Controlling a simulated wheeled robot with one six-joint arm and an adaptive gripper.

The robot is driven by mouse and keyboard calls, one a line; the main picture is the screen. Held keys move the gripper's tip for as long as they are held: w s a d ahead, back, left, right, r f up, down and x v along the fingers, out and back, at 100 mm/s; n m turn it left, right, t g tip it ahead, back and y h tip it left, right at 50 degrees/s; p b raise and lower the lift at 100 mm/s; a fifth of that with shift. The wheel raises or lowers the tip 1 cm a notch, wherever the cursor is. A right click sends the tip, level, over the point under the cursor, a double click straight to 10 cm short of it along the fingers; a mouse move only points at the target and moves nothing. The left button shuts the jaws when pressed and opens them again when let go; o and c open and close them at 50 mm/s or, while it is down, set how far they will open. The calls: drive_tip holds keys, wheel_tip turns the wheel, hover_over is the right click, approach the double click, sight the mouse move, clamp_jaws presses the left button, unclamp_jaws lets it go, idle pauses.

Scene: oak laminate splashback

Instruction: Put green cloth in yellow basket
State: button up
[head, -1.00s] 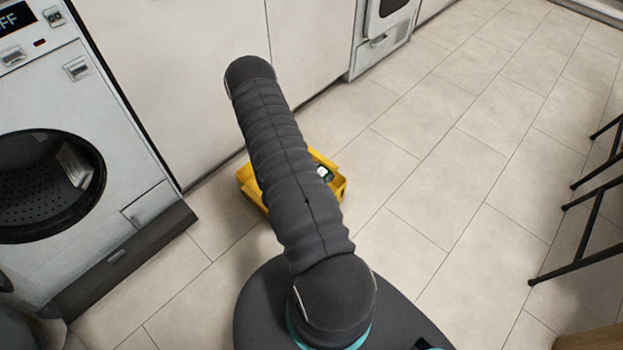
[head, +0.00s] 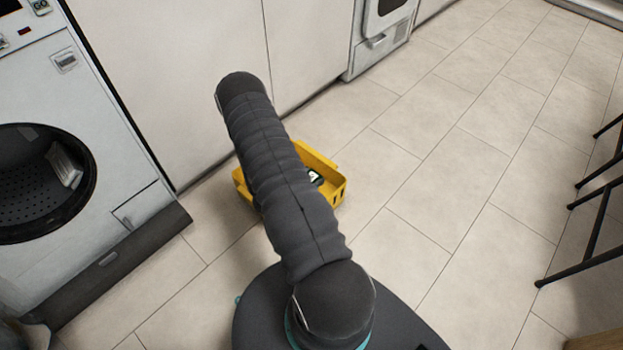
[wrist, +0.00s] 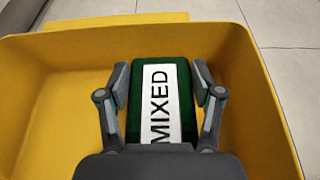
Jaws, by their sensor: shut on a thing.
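The green cloth (wrist: 187,105) is a dark green, block-like bundle with a white label reading "MIXED". In the wrist view my gripper (wrist: 160,80) is shut on it, one finger on each side. The cloth is within the outline of the yellow basket (wrist: 32,112); I cannot tell whether it touches the bottom. In the head view the yellow basket (head: 335,193) is on the floor, partly hidden behind my arm. A small dark and white part of the cloth (head: 315,177) shows inside it there. My gripper is hidden in the head view.
A washing machine (head: 90,150) with a round dark door stands at the left. White cabinet fronts (head: 170,80) run behind the basket. Black metal legs (head: 590,225) stand at the right edge. The tiled floor (head: 430,170) right of the basket is clear.

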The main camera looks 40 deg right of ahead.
drive_tip(key=shift+f+b, duration=0.3)
drive_tip(key=shift+f, duration=0.05)
drive_tip(key=shift+f, duration=0.25)
drive_tip(key=o, duration=1.1)
drive_tip(key=shift+r, duration=0.1)
